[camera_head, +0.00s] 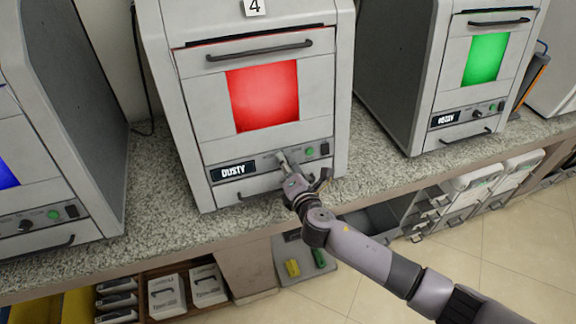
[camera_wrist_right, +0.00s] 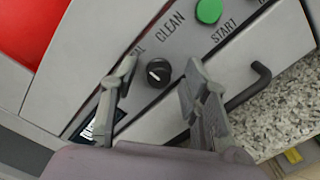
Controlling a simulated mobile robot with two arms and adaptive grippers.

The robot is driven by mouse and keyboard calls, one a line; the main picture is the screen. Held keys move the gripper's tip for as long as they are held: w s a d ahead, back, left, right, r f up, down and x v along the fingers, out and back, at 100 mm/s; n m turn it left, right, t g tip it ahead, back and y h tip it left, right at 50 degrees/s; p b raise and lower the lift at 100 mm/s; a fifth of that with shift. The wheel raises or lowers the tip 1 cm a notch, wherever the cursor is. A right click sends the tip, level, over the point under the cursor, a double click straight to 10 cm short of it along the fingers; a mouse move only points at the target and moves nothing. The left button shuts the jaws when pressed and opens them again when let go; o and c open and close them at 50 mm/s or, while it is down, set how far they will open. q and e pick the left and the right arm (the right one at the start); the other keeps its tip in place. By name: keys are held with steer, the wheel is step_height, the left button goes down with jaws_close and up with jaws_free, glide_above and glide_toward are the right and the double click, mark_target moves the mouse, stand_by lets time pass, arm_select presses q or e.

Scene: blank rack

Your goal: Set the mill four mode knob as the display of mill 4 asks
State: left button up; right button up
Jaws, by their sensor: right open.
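Mill 4 (camera_head: 184,100) is a grey machine with a red window and a "4" tag on top. Its display (camera_head: 233,170) reads "DUSTY". In the right wrist view its black mode knob (camera_wrist_right: 158,72) has a small white mark, apparently toward the lower left. The label "CLEAN" is above the knob; a label ending in "AL" is partly hidden by a finger. My right gripper (camera_head: 283,158) is at the panel, hiding the knob in the head view. In the wrist view its open fingers (camera_wrist_right: 161,62) stand either side of the knob; contact is unclear. My left gripper is not in view.
A green START button (camera_wrist_right: 209,11) lies right of the knob, and a black handle (camera_wrist_right: 248,88) sits below the panel. Another mill with a green window (camera_head: 486,58) stands right, and one with a blue window (camera_head: 6,174) left. The speckled counter (camera_head: 160,190) is mostly clear.

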steer(key=shift+c, duration=0.4)
jaws_close()
steer(key=shift+m, duration=0.4)
steer(key=shift+f+m+b, duration=0.2)
steer(key=shift+m+b, duration=0.85)
steer(key=shift+m, duration=4.45)
steer(key=shift+o, duration=0.4)
jaws_free()
